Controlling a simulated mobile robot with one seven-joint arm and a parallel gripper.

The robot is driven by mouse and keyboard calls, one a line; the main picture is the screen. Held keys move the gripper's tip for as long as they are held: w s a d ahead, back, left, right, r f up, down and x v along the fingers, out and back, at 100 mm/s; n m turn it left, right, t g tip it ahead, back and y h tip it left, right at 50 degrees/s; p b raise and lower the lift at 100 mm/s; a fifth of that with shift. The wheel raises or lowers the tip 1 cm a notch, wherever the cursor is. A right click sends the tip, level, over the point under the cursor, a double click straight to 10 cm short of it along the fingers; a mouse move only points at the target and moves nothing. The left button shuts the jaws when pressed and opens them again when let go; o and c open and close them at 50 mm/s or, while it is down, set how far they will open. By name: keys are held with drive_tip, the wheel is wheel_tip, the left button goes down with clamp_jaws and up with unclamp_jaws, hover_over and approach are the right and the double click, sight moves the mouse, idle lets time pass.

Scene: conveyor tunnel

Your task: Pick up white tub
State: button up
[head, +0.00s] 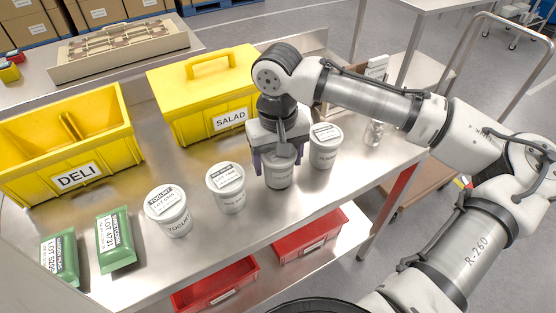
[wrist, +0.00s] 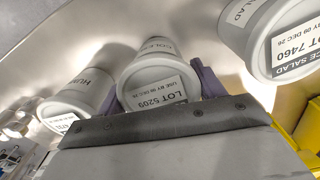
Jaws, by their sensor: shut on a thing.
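My gripper (head: 278,164) points down over the table with its purple fingers on either side of a white tub (head: 279,174), shut on it. The arm hides part of that tub's lid in the head view. In the wrist view the held tub (wrist: 150,70) is in the middle, its lid label reading LOT 5209, between the purple fingers (wrist: 160,88). The tub looks upright, at or very near the table top; I cannot tell if there is a gap. Other white tubs stand in a row: one on its right (head: 323,150), one on its left (head: 228,190), and a yogurt tub (head: 170,212).
Behind are a yellow SALAD bin (head: 190,115) and a yellow DELI bin (head: 110,150) on the steel table (head: 205,160). Green packets (head: 115,240) lie front left. Red bins (head: 305,236) sit on the lower shelf. A small metal shaker (head: 374,132) stands at the right.

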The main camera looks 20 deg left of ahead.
wheel_tip(320, 180, up, 20)
idle(0.3)
drive_tip(key=shift+f, duration=0.1)
drive_tip(key=o, duration=0.6)
drive_tip(key=shift+c, duration=0.2)
drive_tip(key=c, duration=0.8)
